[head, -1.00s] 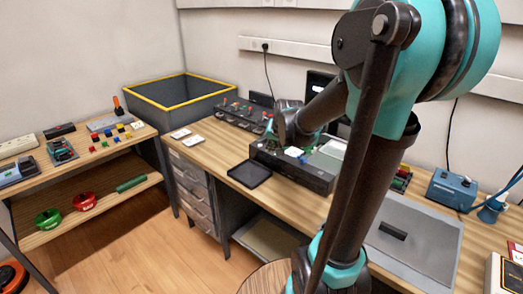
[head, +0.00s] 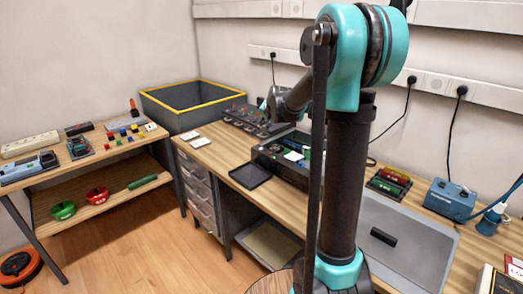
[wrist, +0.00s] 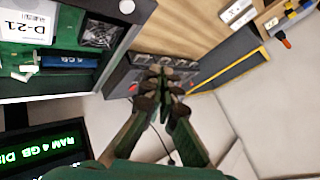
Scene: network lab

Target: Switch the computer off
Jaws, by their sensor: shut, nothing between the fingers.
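The computer is an open black case (head: 268,157) on the desk, with green and white parts inside. In the wrist view its case (wrist: 75,88) is at the left, with a fan (wrist: 98,34), a blue module and a "D-21" label. A screen (wrist: 45,155) at lower left reads "RAM 4 GB". My gripper (wrist: 162,72) is shut and empty, beside the case. Its fingertips overlap a dark control box (wrist: 118,82) with a red spot and several dark knobs; contact cannot be told. In the head view the fingertips are not clear behind my arm.
The control box (head: 240,118) stands left of the computer, near a yellow-rimmed grey bin (head: 185,107). A black tray (head: 250,176) lies in front. A grey mat (head: 395,255), a blue device (head: 450,199) and cables are at the right. A side table (head: 110,150) holds small parts.

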